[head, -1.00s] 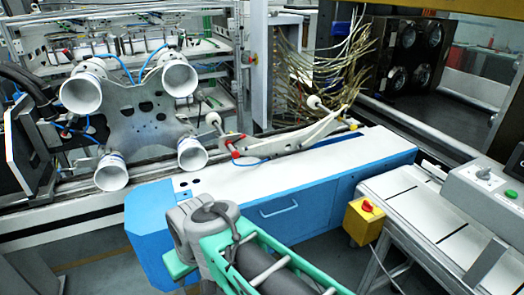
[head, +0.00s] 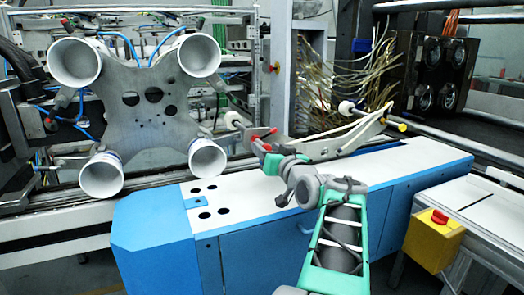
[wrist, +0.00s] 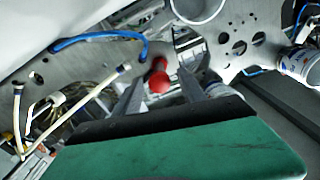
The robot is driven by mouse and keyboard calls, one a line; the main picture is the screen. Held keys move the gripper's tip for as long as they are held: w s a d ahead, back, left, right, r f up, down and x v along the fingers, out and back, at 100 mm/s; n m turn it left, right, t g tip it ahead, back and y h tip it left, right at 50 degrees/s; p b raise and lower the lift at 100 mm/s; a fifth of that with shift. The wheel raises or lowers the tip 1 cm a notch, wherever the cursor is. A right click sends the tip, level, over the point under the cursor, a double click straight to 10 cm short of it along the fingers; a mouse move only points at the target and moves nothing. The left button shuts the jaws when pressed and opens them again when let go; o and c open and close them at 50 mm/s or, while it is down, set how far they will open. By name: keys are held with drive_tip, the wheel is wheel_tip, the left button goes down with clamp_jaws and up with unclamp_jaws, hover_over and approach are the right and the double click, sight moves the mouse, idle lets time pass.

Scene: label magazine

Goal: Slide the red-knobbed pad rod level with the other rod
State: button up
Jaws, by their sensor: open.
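The red knob (wrist: 159,78) sits in the gap between the two dark fingers of my gripper (wrist: 158,88) in the wrist view. The fingers are apart, with the knob not clamped. In the head view my gripper (head: 274,150) is at the left end of the grey bracket, over the red knob (head: 264,146), and partly hides it. The red-knobbed rod carries a white pad (head: 233,120) at its far end. The other rod, with a white pad (head: 346,107) and a yellow knob (head: 403,127), is to the right on the bracket (head: 340,143).
The blue cabinet (head: 160,240) with a white top lies below my arm. A yellow switch box (head: 434,240) stands at the right. A blue hose (wrist: 95,37) runs near the knob.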

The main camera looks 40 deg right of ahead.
drive_tip(key=x, duration=0.3)
drive_tip(key=shift+c, duration=0.6)
drive_tip(key=shift+s, duration=0.1)
clamp_jaws()
idle(0.7)
